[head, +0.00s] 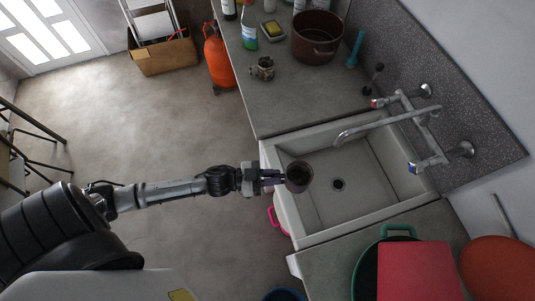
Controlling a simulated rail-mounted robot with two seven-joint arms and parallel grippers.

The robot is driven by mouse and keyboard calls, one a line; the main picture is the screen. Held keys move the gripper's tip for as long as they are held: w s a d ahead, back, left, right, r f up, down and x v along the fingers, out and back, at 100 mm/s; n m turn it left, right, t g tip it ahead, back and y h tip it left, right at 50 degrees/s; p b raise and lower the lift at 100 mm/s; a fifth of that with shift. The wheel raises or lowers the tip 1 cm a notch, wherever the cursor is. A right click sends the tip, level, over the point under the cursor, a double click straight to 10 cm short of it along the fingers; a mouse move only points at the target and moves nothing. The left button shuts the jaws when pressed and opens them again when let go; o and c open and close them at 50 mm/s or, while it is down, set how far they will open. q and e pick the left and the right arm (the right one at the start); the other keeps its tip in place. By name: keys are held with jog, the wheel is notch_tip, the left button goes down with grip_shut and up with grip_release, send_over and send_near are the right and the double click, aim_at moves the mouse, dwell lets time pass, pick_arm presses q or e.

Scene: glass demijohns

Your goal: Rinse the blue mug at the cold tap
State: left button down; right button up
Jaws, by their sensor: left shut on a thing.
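My left gripper (277,180) reaches in from the left and is shut on a dark mug (299,178). The mug looks dark grey-brown here, and I cannot make out blue on it. Its open mouth faces the camera and its inside is dark. It is over the left part of the pale sink (345,205), left of the drain. The tap spout (345,136) ends above and right of the mug, apart from it. The blue-marked cold tap handle (417,167) is on the right near the wall. No running water shows. My right gripper is out of view.
The red-marked handle (380,102) is at the tap's other end. A large dark red pot (317,38), bottles and a sponge dish (272,31) stand on the upper counter. A green basin (365,270) and red board (418,271) are on the lower counter. The sink's right part is clear.

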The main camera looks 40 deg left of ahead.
pick_arm(q)
jog(key=w+d+f+b, duration=0.1)
jog(key=w+f+b, duration=0.1)
jog(key=w, duration=0.8)
jog(key=shift+w+b, duration=0.35)
jog(key=shift+b, duration=0.25)
